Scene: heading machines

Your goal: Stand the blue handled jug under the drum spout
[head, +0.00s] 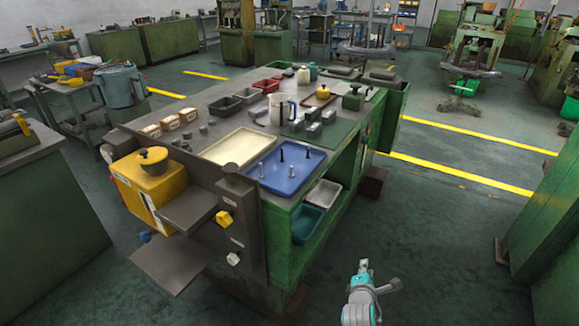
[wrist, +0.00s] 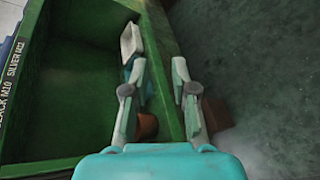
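A pale jug with a dark bluish handle (head: 281,110) stands upright on the green workbench top, behind the blue tray. A blue-grey drum (head: 121,88) stands at the left on a low cart; its spout is too small to make out. My gripper (head: 364,266) is low in front of the bench's right side, well away from both jug and drum. In the wrist view my gripper (wrist: 158,75) has its two fingers apart with nothing between them. Neither jug nor drum shows there.
The workbench (head: 190,146) carries a cream tray (head: 238,147), a blue tray (head: 292,168), metal blocks and small bins. A yellow machine (head: 150,182) juts out at its front left. The wrist view shows the bench's open shelf (wrist: 70,90). Floor (head: 440,230) to the right is clear.

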